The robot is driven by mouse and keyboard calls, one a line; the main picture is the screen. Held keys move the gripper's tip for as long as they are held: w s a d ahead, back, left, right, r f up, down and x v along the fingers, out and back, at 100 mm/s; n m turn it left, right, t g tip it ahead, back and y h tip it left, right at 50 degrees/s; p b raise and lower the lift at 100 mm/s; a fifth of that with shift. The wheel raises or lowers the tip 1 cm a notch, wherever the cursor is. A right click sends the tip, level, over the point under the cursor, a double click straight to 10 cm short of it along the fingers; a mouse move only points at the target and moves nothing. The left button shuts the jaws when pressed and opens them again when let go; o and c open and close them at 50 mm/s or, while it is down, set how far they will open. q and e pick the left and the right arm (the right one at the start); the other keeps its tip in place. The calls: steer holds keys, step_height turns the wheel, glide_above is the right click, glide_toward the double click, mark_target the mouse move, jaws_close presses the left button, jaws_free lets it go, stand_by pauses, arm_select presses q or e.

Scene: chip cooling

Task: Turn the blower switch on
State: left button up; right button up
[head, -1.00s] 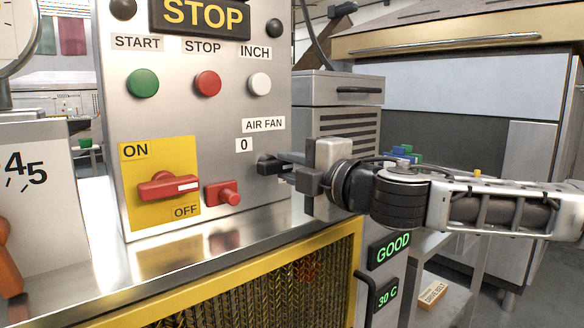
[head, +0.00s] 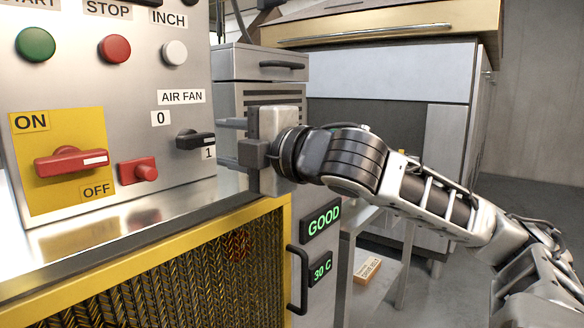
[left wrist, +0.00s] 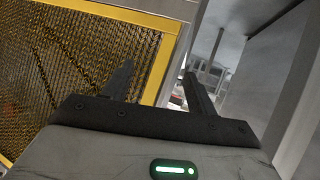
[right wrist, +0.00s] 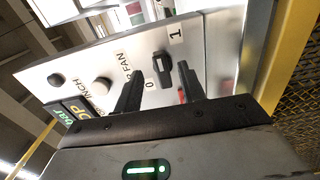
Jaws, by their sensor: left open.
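The blower switch is the black AIR FAN knob (head: 195,139) on the steel control panel. Its handle points right, with the 1 label just below its tip and the 0 label up and to the left. It also shows in the right wrist view (right wrist: 163,68), between and beyond the fingertips. My right gripper (head: 230,142) is open and empty, to the right of the knob and apart from it, its fingers pointing at the panel. My left gripper (left wrist: 155,80) is open and empty, facing the yellow-framed mesh (left wrist: 80,75).
A red ON/OFF switch (head: 72,162) and a red knob (head: 140,171) sit left of the AIR FAN knob. Below are the yellow-framed mesh guard (head: 190,262), a black handle (head: 298,275) and GOOD (head: 322,221) and 30 C (head: 320,269) displays.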

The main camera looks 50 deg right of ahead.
arm_select(q)
steer(key=f+b, duration=0.3)
steer(key=b, duration=0.3)
steer(key=shift+d+f+t+b, duration=0.2)
steer(key=shift+t+b, duration=0.2)
arm_select(e)
steer(key=s, duration=1.1)
steer(key=shift+s+d, duration=0.3)
steer(key=shift+d, duration=0.1)
